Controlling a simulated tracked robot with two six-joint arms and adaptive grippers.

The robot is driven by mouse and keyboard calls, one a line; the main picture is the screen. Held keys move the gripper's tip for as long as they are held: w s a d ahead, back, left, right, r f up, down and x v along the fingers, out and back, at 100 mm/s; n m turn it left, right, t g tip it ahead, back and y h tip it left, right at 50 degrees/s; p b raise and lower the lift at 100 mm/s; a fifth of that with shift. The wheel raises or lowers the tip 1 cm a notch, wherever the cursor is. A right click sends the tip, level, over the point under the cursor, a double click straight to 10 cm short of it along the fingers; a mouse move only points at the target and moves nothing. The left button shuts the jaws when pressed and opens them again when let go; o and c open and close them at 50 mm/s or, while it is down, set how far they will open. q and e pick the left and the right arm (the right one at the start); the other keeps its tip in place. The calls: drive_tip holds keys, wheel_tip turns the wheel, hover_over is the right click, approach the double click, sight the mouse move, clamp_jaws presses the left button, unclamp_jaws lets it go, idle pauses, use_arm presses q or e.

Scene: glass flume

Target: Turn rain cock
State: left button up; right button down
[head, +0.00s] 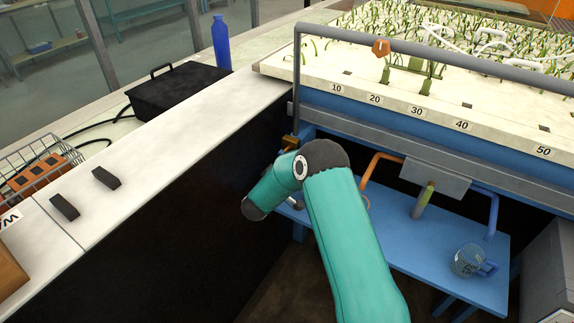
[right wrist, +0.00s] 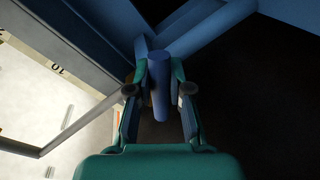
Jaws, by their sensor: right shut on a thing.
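In the right wrist view, my right gripper (right wrist: 159,72) is shut on a blue cylindrical handle (right wrist: 160,100), one finger on each side of it. I take this handle to be the rain cock's. A small patch of brass colour shows behind the left finger. In the head view, a brass-coloured fitting (head: 290,143) sits at the left end of the flume's blue frame, just beyond my right arm. My arm hides the handle and most of the right gripper there. My left gripper is in neither view.
The planted flume bed (head: 340,77) with a grey rail (head: 420,47) stands above. Below is a blue shelf (head: 400,250) with pipes and a glass mug (head: 468,262).

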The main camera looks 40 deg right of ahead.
drive_tip(key=shift+d+r, duration=0.25)
drive_tip(key=shift+r, duration=0.05)
drive_tip(key=c, duration=1.1)
unclamp_jaws()
drive_tip(key=shift+w+f, duration=0.1)
drive_tip(key=shift+f, duration=0.15)
drive_tip(key=shift+o, duration=0.2)
drive_tip(key=shift+a, duration=0.1)
drive_tip(key=shift+a, duration=0.35)
drive_tip(key=v, duration=1.1)
drive_tip(key=shift+a, duration=0.15)
